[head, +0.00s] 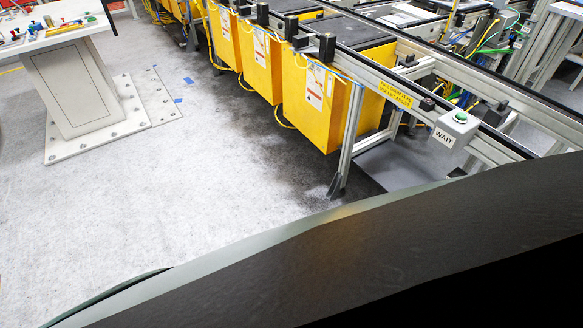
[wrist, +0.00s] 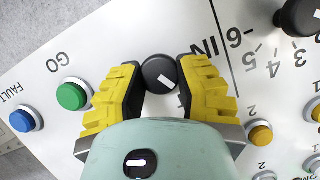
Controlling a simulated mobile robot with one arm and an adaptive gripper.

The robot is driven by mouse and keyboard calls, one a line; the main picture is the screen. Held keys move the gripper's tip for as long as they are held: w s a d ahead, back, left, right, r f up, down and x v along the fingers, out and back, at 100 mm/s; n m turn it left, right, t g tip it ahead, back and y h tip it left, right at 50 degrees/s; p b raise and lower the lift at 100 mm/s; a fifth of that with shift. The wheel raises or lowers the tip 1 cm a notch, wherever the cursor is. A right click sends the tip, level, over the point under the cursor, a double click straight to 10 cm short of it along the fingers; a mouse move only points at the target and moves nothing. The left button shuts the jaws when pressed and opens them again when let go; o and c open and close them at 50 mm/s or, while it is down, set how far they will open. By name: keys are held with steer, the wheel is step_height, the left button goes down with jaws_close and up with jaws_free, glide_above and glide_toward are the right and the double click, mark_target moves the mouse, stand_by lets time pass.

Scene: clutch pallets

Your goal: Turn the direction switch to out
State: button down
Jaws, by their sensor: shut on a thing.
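The direction switch (wrist: 160,75) is a round black knob with a short white mark on its cap, in the upper middle of the wrist view. The mark lies across the middle to lower right of the cap. The label IN stands to the upper right of the knob; I see no OUT label, and that side may be hidden by my gripper. My gripper (wrist: 161,85) has ribbed yellow fingers, one on each side of the knob, shut on it. Neither switch nor gripper shows in the head view.
The white panel carries a green GO button (wrist: 71,96), a blue FAULT button (wrist: 23,121), a yellow button (wrist: 260,134) and another black knob (wrist: 298,16) close by.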

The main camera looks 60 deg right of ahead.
steer(key=shift+d, duration=0.1)
steer(key=c, duration=0.5)
jaws_free()
steer(key=shift+c, duration=0.2)
steer(key=shift+v, duration=3)
steer(key=shift+w+a+r, duration=0.1)
steer(key=shift+a+r, duration=0.15)
steer(key=shift+r, duration=0.35)
steer(key=shift+r, duration=0.15)
